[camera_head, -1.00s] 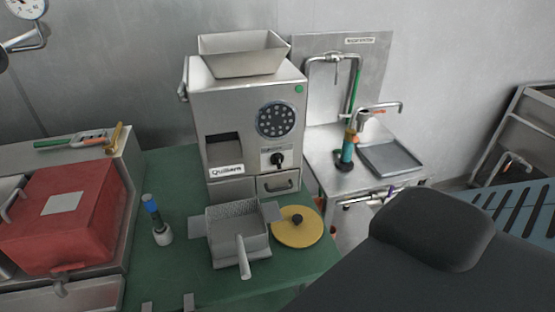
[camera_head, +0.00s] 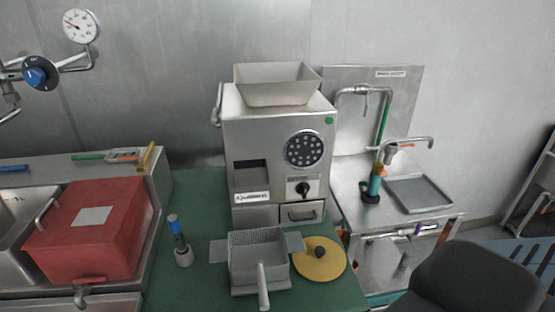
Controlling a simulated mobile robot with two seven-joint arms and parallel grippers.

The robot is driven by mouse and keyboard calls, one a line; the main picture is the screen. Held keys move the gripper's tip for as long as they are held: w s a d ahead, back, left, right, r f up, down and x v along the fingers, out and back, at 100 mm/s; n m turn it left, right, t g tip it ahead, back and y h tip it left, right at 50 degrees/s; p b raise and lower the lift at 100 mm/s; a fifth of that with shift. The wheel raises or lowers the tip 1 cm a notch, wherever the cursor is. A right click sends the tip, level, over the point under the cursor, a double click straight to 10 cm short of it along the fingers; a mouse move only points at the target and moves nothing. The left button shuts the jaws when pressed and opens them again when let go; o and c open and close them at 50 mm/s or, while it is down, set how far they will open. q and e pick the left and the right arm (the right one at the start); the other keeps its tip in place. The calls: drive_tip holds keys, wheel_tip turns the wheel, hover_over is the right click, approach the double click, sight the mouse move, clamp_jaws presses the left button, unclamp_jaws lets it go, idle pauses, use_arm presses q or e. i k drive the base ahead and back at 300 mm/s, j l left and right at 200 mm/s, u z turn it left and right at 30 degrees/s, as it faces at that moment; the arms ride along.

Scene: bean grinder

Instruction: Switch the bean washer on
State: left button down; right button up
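A boxy metal machine (camera_head: 278,150) with a hopper on top (camera_head: 276,84) stands on a green worktop in the head view. Its front has a round dotted disc (camera_head: 304,149), a black rotary knob (camera_head: 302,189) with a small plate, and a green round spot (camera_head: 329,121). A drawer (camera_head: 302,213) sits below the knob. I cannot tell for sure which thing is the bean washer, nor read the machine's label clearly. A red box (camera_head: 90,235) with a tap stands in the counter at the left. Neither of my grippers is in view.
A sink table with a tap (camera_head: 395,150) stands right. A gauge (camera_head: 80,26) and a blue valve knob (camera_head: 36,76) are on the left wall.

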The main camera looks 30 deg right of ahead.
sight(303, 188)
drive_tip(key=k+l, duration=0.15)
drive_tip(key=l, duration=0.25)
drive_tip(key=k+l+u, duration=0.15)
drive_tip(key=l, duration=0.3)
drive_tip(key=k+l, duration=0.15)
drive_tip(key=l, duration=0.25)
drive_tip(key=k+l+u, duration=0.1)
drive_tip(key=l, duration=0.3)
drive_tip(key=k+l+u, duration=0.1)
drive_tip(key=k+l, duration=0.15)
drive_tip(key=l, duration=0.15)
